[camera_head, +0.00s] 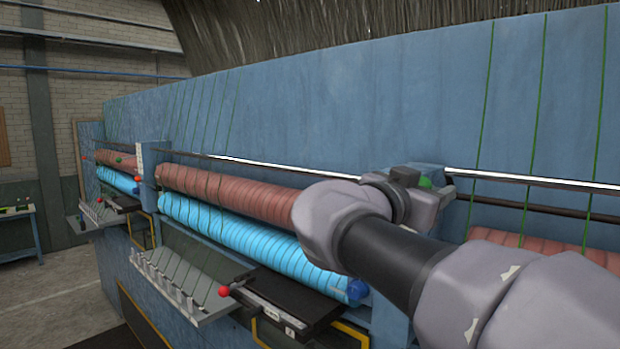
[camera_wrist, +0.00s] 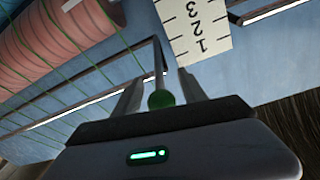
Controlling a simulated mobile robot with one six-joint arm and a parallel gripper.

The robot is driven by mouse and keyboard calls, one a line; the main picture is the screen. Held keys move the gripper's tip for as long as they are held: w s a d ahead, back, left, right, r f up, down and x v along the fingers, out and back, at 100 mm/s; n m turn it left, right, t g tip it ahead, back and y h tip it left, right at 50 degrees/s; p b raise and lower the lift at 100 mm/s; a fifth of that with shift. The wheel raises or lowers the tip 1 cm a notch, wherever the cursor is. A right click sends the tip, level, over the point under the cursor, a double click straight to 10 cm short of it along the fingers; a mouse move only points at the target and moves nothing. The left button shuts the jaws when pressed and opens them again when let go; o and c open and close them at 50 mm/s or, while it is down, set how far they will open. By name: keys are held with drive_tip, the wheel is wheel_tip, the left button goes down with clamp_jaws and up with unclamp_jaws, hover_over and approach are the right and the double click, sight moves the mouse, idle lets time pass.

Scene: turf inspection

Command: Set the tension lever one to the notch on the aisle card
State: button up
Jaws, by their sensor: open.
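A lever with a green ball knob (camera_wrist: 160,98) and a thin dark rod (camera_wrist: 158,55) shows in the wrist view. My gripper (camera_wrist: 160,76) is open, with one finger on each side of the knob; I cannot tell if either touches it. Beside the rod is a white scale plate (camera_wrist: 197,28) with the numbers 1, 2 and 3, upside down in this view. The rod's far end is near the plate's left edge; which mark it meets is unclear. In the head view my arm covers much of this spot. No aisle card is readable.
In the head view, red rolls (camera_head: 225,190) and bright blue rolls (camera_head: 225,232) line the blue machine (camera_head: 350,95). A tray (camera_head: 185,275), a red ball knob (camera_head: 223,291) and a black box (camera_head: 290,300) jut out in front. Grey floor (camera_head: 60,305) is open at left.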

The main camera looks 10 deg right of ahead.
drive_tip(key=shift+s+a, duration=0.15)
drive_tip(key=shift+a, duration=0.15)
drive_tip(key=shift+s+a+r, duration=0.1)
drive_tip(key=shift+a, duration=0.05)
drive_tip(key=shift+c, duration=1)
clamp_jaws()
